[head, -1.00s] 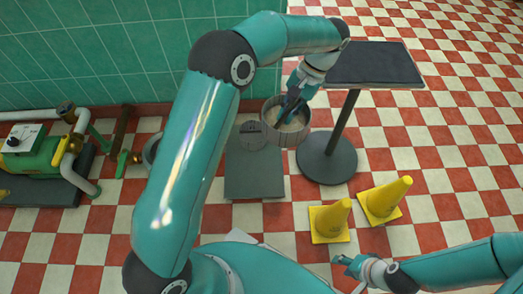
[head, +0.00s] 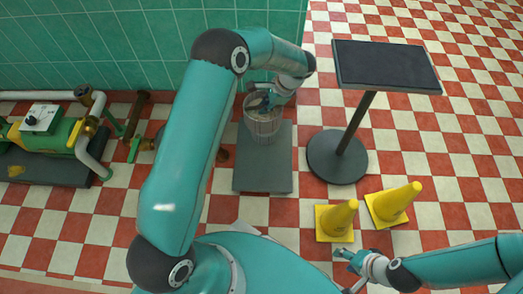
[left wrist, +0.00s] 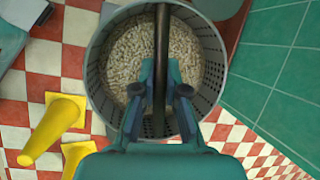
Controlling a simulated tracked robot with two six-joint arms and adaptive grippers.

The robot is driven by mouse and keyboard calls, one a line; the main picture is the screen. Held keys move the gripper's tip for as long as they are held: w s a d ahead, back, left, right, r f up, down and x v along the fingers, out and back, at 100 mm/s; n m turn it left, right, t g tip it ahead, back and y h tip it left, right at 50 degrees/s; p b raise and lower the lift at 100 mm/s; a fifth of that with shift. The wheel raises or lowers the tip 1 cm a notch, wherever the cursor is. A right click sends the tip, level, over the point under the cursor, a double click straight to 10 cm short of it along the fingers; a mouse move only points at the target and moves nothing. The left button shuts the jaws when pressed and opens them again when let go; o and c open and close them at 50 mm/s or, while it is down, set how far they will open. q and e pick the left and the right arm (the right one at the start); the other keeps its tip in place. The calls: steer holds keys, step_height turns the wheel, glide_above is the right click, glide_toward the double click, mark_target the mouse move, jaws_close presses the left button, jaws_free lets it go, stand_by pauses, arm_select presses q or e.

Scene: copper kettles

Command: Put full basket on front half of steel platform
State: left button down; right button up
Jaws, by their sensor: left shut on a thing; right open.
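The full basket is a grey perforated bucket (head: 263,127), filled with pale grains that show in the left wrist view (left wrist: 125,55). My left gripper (head: 266,101) is shut on its dark handle bar (left wrist: 161,40), which crosses over the grains. The basket looks upright. In the head view it overlaps the far end of the steel platform, a flat grey slab (head: 264,172) on the floor. Whether it touches the slab cannot be told. The near part of the slab looks bare. My right gripper (head: 342,257) is open and empty near the cones at lower right.
A dark-topped stand (head: 385,63) on a round base (head: 336,158) stands right of the slab. Two yellow cones (head: 337,220) (head: 393,202) are in front of it. A green pump with pipes (head: 50,133) is at left. A green tiled wall (head: 120,45) closes the back.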

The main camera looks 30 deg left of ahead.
arm_select(q)
steer(key=f+m+t, duration=0.1)
steer(key=f+m, duration=0.1)
steer(key=f+m+t, duration=0.1)
steer(key=f+m, duration=0.1)
steer(key=s+f+m, duration=0.1)
steer(key=f+m, duration=0.1)
steer(key=f, duration=0.1)
steer(key=shift+a+f+m+t, duration=0.1)
steer(key=shift+a+m+t, duration=0.05)
steer(key=shift+m+t, duration=0.25)
steer(key=shift+s+d+f+m+t+h+b, duration=0.15)
steer(key=shift+s+d+f+m+t+b, duration=0.55)
steer(key=shift+f, duration=3.4)
steer(key=shift+s+d+f+m+g+h+b, duration=0.2)
steer(key=shift+f+m+b, duration=0.85)
steer(key=shift+f, duration=3.1)
steer(key=shift+s+d+f+m+t+h+b, duration=0.15)
steer(key=shift+s+d+f+m+t+b, duration=0.8)
steer(key=shift+f, duration=3.15)
steer(key=shift+w+a+n+g+b, duration=0.3)
steer(key=shift+a+n+g, duration=0.05)
steer(key=shift+n+g, duration=0.15)
steer(key=shift+f, duration=0.15)
steer(key=c, duration=1.2)
jaws_free()
